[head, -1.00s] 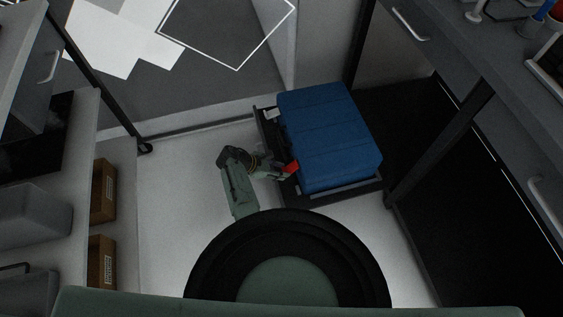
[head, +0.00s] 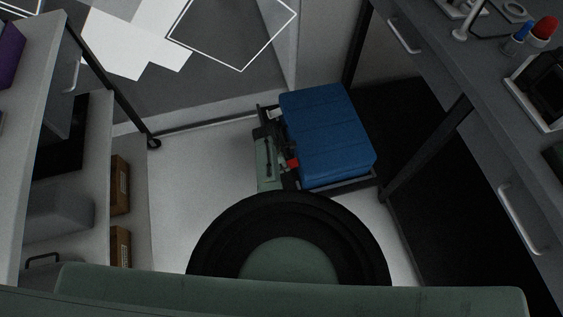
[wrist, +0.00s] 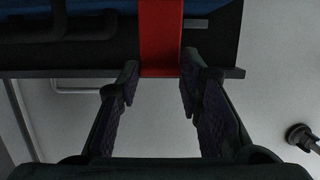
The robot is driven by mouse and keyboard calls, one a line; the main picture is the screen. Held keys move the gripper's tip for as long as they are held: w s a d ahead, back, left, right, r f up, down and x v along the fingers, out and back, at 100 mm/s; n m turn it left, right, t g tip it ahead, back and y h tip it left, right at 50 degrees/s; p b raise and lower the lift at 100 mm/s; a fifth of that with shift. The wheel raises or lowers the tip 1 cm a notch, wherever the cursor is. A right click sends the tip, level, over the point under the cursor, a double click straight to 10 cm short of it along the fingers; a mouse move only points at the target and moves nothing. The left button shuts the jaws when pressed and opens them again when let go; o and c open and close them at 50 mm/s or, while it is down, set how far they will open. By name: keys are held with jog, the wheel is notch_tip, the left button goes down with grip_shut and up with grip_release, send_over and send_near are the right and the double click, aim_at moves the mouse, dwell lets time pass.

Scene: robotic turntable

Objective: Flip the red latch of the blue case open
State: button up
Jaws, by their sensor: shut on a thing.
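The blue case (head: 326,130) lies on a dark tray (head: 345,186) low near the floor in the head view. Its red latch (head: 292,163) is on the case's left side, near the front corner. In the wrist view the red latch (wrist: 161,38) is a flat strip hanging down between the two fingers. My gripper (wrist: 160,72) is closed in on the latch's lower end, one finger at each side. In the head view my own arm hides most of the gripper. A strip of the blue case (wrist: 60,4) shows at the top of the wrist view.
A grey shelf unit with brown boxes (head: 120,185) stands at the left. A dark workbench (head: 470,110) with a handled drawer is at the right, its post near the case. Pale floor (head: 195,175) is clear left of my arm.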

dwell(0.3)
jog(key=o, duration=1.2)
jog(key=shift+c, duration=0.2)
jog(key=v, duration=1.2)
